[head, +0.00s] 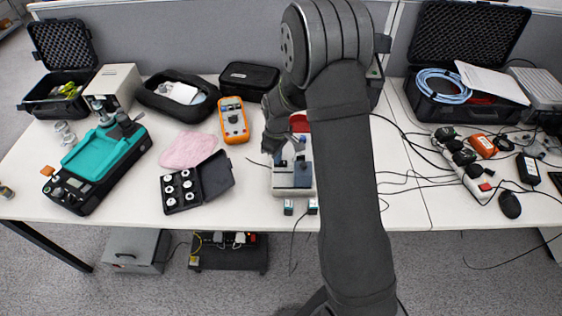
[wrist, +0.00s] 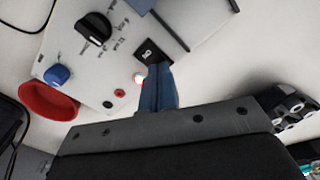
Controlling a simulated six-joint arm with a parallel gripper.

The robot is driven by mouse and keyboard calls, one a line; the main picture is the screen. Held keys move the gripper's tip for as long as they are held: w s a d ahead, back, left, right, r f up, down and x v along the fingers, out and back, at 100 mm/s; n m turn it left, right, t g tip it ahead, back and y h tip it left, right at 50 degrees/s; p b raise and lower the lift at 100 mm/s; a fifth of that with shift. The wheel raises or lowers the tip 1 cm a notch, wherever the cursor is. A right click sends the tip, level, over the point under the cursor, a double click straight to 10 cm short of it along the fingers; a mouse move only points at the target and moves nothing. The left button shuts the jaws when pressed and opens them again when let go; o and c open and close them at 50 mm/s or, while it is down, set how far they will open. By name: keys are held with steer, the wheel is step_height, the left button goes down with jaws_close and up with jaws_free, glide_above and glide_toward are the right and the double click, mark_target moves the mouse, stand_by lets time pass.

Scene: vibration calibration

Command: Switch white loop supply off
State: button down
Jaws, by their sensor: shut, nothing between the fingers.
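The white loop supply shows in the wrist view as a white panel (wrist: 75,50) with printed marks. In the head view, my gripper (head: 290,158) is over a grey-white device (head: 293,192) near the table's front edge, partly hidden by my arm.
A red bowl-shaped thing (wrist: 48,102) lies beside the panel. In the head view, an orange multimeter (head: 234,120), a black box of white discs (head: 182,190) and a pink cloth (head: 190,149) are to the left. Cables and a power strip (head: 465,170) are to the right.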

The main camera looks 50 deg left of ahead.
steer(key=shift+f, duration=0.1)
steer(key=shift+r, duration=3.5)
step_height(320, 180, down, 7)
steer(key=shift+f, duration=0.1)
steer(key=shift+r, duration=0.2)
